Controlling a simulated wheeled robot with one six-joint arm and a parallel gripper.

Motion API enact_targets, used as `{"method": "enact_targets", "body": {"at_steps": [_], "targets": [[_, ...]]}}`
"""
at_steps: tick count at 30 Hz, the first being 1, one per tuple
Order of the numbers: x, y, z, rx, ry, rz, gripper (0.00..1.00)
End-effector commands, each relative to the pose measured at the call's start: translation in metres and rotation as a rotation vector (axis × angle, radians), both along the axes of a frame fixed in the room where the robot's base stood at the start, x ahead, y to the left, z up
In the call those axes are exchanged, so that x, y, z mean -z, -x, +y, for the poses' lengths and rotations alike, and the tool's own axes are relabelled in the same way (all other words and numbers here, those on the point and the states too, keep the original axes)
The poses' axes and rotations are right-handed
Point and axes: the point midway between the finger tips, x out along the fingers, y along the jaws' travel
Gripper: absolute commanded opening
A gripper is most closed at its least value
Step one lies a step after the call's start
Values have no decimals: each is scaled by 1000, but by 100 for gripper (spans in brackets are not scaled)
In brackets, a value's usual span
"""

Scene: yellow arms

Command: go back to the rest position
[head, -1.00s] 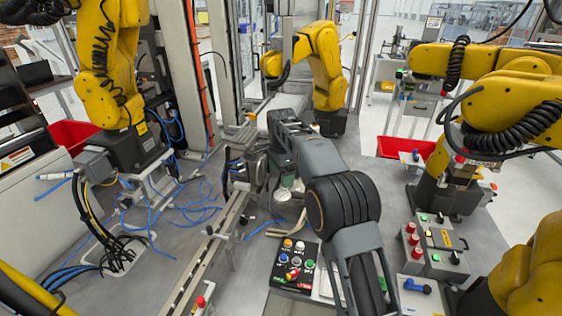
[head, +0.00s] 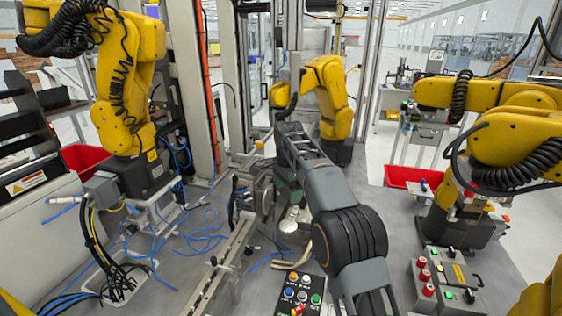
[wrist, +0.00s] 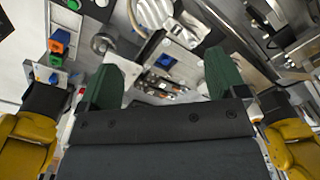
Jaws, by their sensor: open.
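My gripper shows in the wrist view (wrist: 165,88) with its two green fingers spread apart and nothing between them. Metal fixtures and small parts lie beyond the fingers. In the head view my grey arm reaches forward over the middle of the worktable (head: 190,285). The gripper end is mostly hidden behind my own arm there.
Yellow robot arms stand at the left (head: 125,90), at the back (head: 325,95) and at the right (head: 500,130). A button panel (head: 300,292) lies near the front, and a control box (head: 448,280) at the right. Blue cables (head: 200,240) lie loose on the left of the table.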

Motion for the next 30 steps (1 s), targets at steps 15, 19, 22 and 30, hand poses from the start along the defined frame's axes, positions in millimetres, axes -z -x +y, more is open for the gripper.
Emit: {"method": "enact_targets", "body": {"at_steps": [15,19,22,30], "targets": [[47,83,-39,-843,28,-58,90],[42,137,-61,-1005,55,-104,90],[41,180,-77,-1096,83,-140,90],[49,278,-106,-1168,155,-229,90]]}}
